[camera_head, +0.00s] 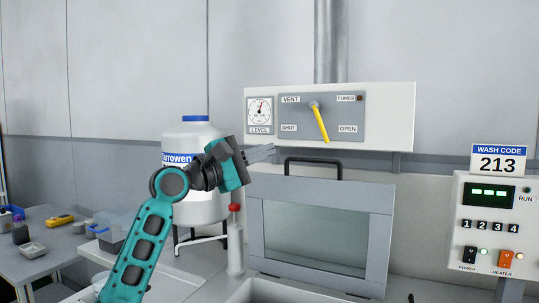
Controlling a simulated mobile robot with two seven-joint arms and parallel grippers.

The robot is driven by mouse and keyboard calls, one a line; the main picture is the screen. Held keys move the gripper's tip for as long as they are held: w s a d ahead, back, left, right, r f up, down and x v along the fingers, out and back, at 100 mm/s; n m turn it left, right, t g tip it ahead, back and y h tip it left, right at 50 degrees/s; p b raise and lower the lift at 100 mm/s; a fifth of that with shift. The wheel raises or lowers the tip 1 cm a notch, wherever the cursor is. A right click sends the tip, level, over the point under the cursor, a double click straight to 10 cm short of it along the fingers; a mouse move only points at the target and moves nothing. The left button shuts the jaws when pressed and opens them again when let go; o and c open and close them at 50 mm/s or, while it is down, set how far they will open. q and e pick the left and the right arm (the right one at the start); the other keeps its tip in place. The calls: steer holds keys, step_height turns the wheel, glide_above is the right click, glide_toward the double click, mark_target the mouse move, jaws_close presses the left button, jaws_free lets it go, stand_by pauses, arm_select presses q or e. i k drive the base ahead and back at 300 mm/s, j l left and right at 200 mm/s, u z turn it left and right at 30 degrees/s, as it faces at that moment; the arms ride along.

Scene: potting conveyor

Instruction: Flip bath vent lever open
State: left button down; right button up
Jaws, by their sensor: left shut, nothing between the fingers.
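The yellow vent lever (320,122) is on the grey plate of the white vent panel (394,130) on the wall. It hangs from its upper pivot, pointing down and slightly right, between the SHUT label (288,128) and the OPEN label (347,128). Its tip is a little nearer the OPEN label. My left gripper (265,153) is shut and empty, below the left part of the panel and to the left of the lever. It is apart from the lever in the picture. My right gripper is not in view.
A bath with a hinged window lid (381,230) and black handle (313,160) stands below the panel. A white blue-capped drum (196,135) is behind my left arm. A red-knobbed post (234,208) stands beside the lid. A control box (480,240) is at right.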

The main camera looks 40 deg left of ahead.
mark_target(314, 106)
steer(key=k+j, duration=0.2)
steer(key=k, duration=0.3)
steer(key=k+j, duration=0.15)
steer(key=k, duration=0.3)
